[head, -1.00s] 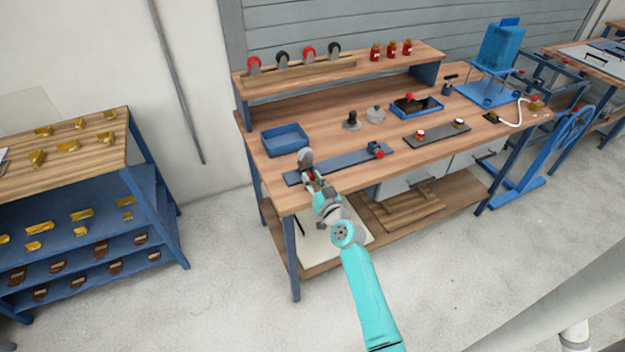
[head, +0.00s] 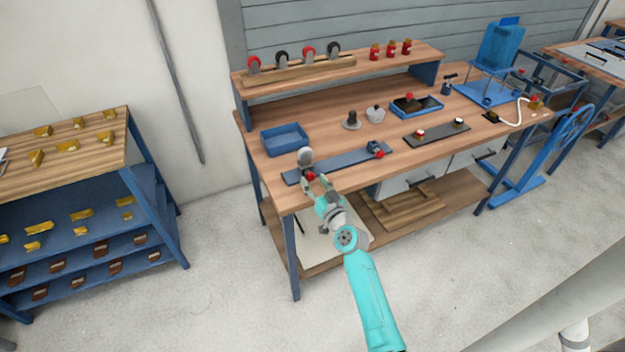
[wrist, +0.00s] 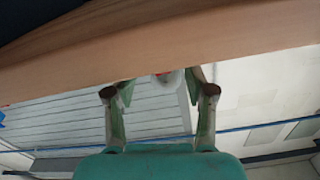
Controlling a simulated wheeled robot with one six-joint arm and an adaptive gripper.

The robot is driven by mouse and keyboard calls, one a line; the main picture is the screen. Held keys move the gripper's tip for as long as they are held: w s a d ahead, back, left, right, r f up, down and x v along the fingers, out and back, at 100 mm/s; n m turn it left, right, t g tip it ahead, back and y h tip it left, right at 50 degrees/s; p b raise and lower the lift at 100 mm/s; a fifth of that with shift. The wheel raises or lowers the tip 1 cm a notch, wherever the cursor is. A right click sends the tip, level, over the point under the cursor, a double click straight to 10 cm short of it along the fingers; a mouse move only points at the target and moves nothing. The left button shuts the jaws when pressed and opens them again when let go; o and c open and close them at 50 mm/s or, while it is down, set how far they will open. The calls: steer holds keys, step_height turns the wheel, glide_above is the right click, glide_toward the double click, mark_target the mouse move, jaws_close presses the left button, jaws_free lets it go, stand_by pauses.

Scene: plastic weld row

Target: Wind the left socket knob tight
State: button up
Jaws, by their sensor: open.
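The left socket knob (head: 310,176) is a small red knob at the front of the left end of a blue-grey plate (head: 340,165) on the bench. A round grey disc (head: 305,156) stands just behind it. My gripper (head: 316,183) is open at the bench's front edge, with its fingers spread close around the red knob. In the wrist view the two fingers (wrist: 162,92) stand wide apart. A red and pale piece (wrist: 164,75) shows between them, partly cut off by the bench edge. Contact with the knob cannot be told.
A blue tray (head: 285,139) lies behind the plate at left. A dark plate with two knobs (head: 437,134) lies to the right. The bench's wooden edge (wrist: 160,45) crosses the wrist view.

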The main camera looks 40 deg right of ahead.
steer(key=v, duration=1)
steer(key=shift+s, duration=0.1)
steer(key=x, duration=1.1)
steer(key=shift+a+f, duration=0.1)
steer(key=shift+f, duration=0.1)
steer(key=shift+c, duration=0.3)
jaws_close()
